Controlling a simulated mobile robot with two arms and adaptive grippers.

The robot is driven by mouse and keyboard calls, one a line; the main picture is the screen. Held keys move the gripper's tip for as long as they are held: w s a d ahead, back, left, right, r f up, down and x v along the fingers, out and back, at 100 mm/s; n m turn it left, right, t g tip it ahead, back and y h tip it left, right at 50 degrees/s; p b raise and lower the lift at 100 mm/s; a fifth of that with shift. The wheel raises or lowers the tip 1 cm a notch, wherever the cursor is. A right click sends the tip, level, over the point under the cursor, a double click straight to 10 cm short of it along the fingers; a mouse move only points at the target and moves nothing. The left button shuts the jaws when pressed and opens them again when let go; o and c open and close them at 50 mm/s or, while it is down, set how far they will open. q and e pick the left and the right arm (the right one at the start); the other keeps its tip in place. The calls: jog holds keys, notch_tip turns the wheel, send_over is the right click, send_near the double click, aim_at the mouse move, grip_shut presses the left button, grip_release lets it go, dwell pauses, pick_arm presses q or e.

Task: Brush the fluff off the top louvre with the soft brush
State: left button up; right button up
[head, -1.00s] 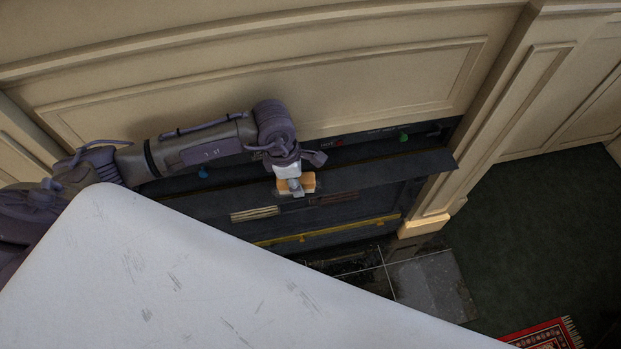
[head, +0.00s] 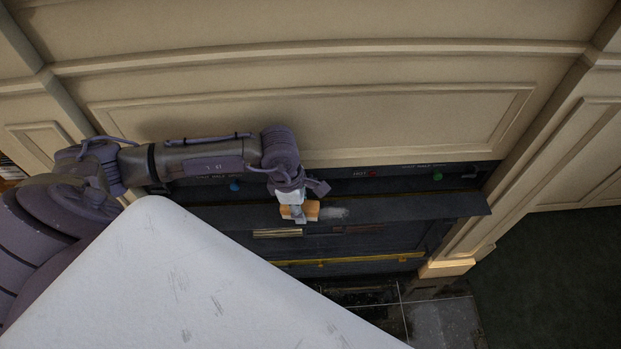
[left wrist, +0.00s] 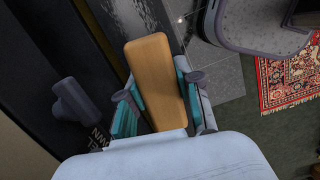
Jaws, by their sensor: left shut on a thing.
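My left gripper (head: 294,211) is shut on the soft brush (head: 313,209), which shows an orange-tan wooden body. In the left wrist view the brush (left wrist: 156,80) sits between the teal pads of my left gripper (left wrist: 158,103). Its bristles are hidden. The brush is at the dark top louvre (head: 420,207); I cannot tell whether it touches it. A pale grey patch of fluff (head: 336,213) lies on the louvre just right of the brush. My right gripper is not in view.
Above the louvre is a dark strip with a blue knob (head: 235,185), a red spot (head: 373,173) and a green knob (head: 437,177). A yellow bar (head: 375,260) runs below. Cream panelling (head: 330,120) rises behind. A patterned rug (left wrist: 288,82) shows in the left wrist view.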

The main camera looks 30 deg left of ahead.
aim_at(335, 214)
pick_arm(q)
jog(key=shift+w+d+f+b, duration=0.1)
jog(key=shift+w+d+b, duration=0.3)
jog(key=shift+d, duration=0.5)
jog(key=shift+w+d, duration=0.65)
jog(key=shift+d, duration=0.05)
jog(key=shift+w+d+b, duration=0.55)
jog(key=shift+w+d, duration=0.05)
jog(key=shift+d, duration=0.25)
jog(key=shift+w+d+b, duration=0.3)
jog(key=shift+w+d, duration=0.15)
jog(key=shift+d, duration=0.3)
jog(key=shift+w+d+b, duration=0.3)
jog(key=shift+w+d, duration=0.2)
jog(key=shift+d, duration=0.25)
jog(key=shift+w+d+b, duration=0.25)
jog(key=shift+w+d, duration=0.25)
jog(key=shift+d, duration=0.25)
notch_tip(335, 214, up, 5)
jog(key=p, duration=0.3)
jog(key=shift+r+p, duration=0.3)
jog(key=shift+r, duration=0.35)
